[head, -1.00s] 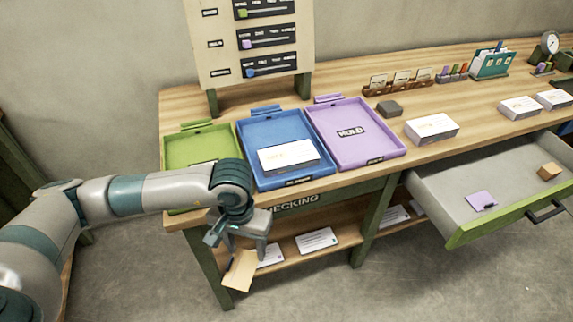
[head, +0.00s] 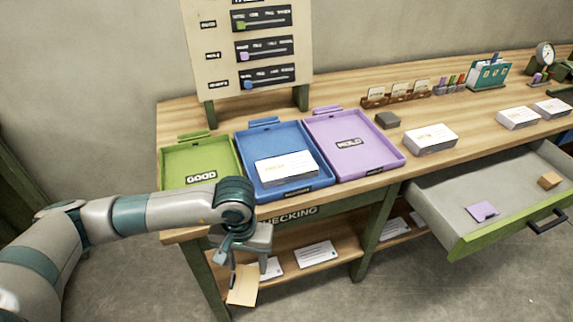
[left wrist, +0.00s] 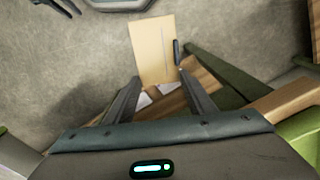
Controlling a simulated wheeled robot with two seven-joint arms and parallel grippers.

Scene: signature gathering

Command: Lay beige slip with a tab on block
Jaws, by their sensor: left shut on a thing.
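The beige slip (head: 242,288) hangs from my left gripper (head: 246,264), in front of the desk's left end and below its top. The left wrist view shows the slip (left wrist: 153,50) beyond the fingertips (left wrist: 160,88), with a dark tab (left wrist: 177,52) at its right edge. My left gripper is shut on the slip; the exact grip is hard to see. A white block (head: 287,168) with printing on top lies in the blue tray. Similar white blocks stand on the desk (head: 431,140), (head: 518,118) and (head: 552,108). My right gripper is not in view.
Green tray (head: 180,152), blue tray (head: 245,140) and purple tray (head: 320,125) line the desk's left half. A board (head: 200,72) stands behind them. The open drawer (head: 455,200) at right holds a purple slip (head: 482,211) and a brown block (head: 549,181). A shelf (head: 290,268) holds white papers.

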